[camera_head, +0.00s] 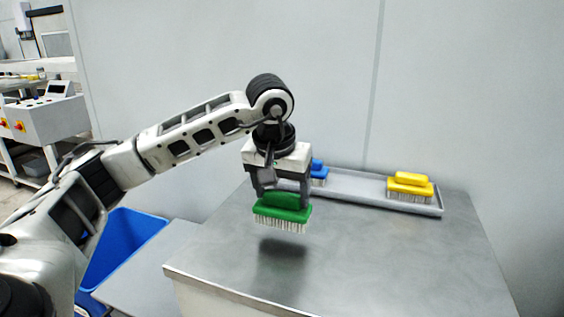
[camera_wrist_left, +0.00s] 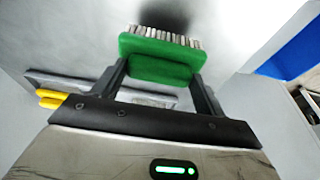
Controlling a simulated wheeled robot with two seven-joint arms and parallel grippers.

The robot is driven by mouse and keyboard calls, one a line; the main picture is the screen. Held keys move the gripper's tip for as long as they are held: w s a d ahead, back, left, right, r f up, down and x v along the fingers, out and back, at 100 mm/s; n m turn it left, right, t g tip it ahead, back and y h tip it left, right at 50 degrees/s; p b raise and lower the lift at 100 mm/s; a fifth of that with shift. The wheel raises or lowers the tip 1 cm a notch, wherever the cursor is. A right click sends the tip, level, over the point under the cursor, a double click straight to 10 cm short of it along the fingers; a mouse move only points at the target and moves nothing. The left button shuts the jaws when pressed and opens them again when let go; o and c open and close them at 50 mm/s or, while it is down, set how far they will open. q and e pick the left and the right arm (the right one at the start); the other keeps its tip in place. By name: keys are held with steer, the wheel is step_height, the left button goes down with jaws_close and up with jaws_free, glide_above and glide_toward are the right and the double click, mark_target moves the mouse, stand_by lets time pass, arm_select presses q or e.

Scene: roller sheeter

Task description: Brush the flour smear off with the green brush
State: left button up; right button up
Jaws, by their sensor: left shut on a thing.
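The green brush (camera_head: 283,207) has a green back and pale bristles that point down. My left gripper (camera_head: 279,190) is shut on its green handle and holds it above the metal table, with a dark shadow below. In the left wrist view the brush (camera_wrist_left: 161,60) sits between the two fingers of my left gripper (camera_wrist_left: 160,80). I cannot make out a flour smear in either view. My right gripper is not in view.
A grey tray (camera_head: 350,188) at the table's back holds a blue brush (camera_head: 319,171) and a yellow brush (camera_head: 410,185). The metal table (camera_head: 390,255) is clear in front and to the right. A blue bin (camera_head: 125,240) stands left, and a grey wall rises behind.

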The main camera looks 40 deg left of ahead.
arm_select(q)
step_height(320, 180, up, 4)
steer(key=shift+f+p, duration=0.2)
steer(key=shift+p, duration=0.95)
steer(key=shift+r, duration=0.35)
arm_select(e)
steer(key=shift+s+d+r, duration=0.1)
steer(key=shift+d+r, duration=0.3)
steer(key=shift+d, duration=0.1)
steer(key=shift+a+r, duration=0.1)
arm_select(q)
steer(key=shift+s+f, duration=0.1)
